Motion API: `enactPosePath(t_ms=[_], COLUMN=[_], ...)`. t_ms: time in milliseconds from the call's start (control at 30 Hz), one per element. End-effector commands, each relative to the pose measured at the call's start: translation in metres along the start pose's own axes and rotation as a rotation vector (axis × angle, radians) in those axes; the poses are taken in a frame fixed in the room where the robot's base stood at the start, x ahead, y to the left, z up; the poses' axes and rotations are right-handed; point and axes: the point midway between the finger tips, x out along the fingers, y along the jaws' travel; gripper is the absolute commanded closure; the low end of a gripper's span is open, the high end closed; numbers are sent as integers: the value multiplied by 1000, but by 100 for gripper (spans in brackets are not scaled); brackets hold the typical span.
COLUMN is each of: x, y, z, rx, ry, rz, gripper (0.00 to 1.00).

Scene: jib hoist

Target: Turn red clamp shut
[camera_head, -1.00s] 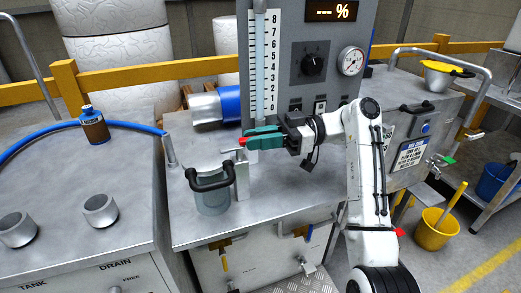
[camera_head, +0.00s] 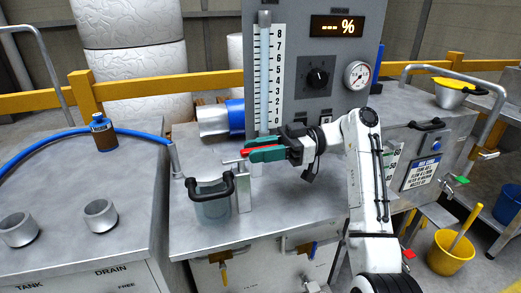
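The red clamp (camera_head: 246,152) is a thin red handle beside a grey upright post (camera_head: 243,190), above the clear vessel (camera_head: 213,207) on the steel bench. My gripper (camera_head: 257,149) has green fingers and reaches in from the right at the clamp's height. The red handle shows along the gap between the fingers, with its left end sticking out past their tips. The fingers are apart around it, but I cannot tell whether they press on it. The fingers hide part of the handle.
The vessel's black handle (camera_head: 210,188) stands just left of the clamp. A grey panel (camera_head: 340,60) with a scale, knob and gauge rises behind my gripper. A blue and silver cylinder (camera_head: 220,117) lies behind the clamp. The bench top (camera_head: 300,205) in front is clear.

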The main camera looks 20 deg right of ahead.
Motion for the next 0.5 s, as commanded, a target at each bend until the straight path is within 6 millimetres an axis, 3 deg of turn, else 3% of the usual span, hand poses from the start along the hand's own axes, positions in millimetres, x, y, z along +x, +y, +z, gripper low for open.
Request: enactPosePath(t_ms=[267, 500], x=[-9, -51], y=[1, 1], z=[-1, -1], rx=[0, 0], ry=[0, 0], rz=[3, 5], gripper=[70, 70])
